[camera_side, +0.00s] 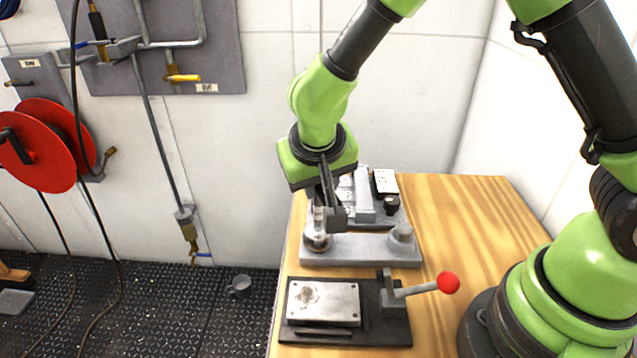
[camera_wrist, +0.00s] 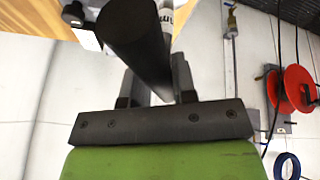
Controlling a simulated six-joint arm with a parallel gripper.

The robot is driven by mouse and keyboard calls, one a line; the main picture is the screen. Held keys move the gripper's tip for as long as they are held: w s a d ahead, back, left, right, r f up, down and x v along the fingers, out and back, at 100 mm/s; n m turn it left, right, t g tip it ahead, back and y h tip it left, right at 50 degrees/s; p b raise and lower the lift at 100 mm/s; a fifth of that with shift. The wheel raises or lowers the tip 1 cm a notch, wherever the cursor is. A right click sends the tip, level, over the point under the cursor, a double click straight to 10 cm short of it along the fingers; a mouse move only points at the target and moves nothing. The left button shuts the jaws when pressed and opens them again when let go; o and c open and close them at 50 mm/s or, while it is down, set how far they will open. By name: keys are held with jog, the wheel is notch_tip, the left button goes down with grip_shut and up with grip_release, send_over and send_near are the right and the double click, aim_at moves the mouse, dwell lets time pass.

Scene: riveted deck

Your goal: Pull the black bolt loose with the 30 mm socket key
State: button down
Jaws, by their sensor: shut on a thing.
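My gripper (camera_side: 331,207) is low over the grey key stand (camera_side: 360,252) on the bench. In the wrist view a thick dark cylindrical handle, of a socket key (camera_wrist: 137,45), lies between the fingers (camera_wrist: 153,88). The key's size cannot be read. A pale upright cylinder (camera_side: 318,218) shows just left of the fingers, above a round metal piece on the stand; whether it belongs to the held key I cannot tell. A black bolt head (camera_side: 391,205) stands on the rear fixture, to the right of my gripper.
The rear fixture (camera_side: 365,200) has a grey block and a white plate. A short grey cylinder (camera_side: 402,232) stands on the key stand's right end. In front is a clamp with a red-knobbed lever (camera_side: 448,283). The right side of the bench is bare wood.

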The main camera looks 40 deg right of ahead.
jog(key=shift+r, duration=2.45)
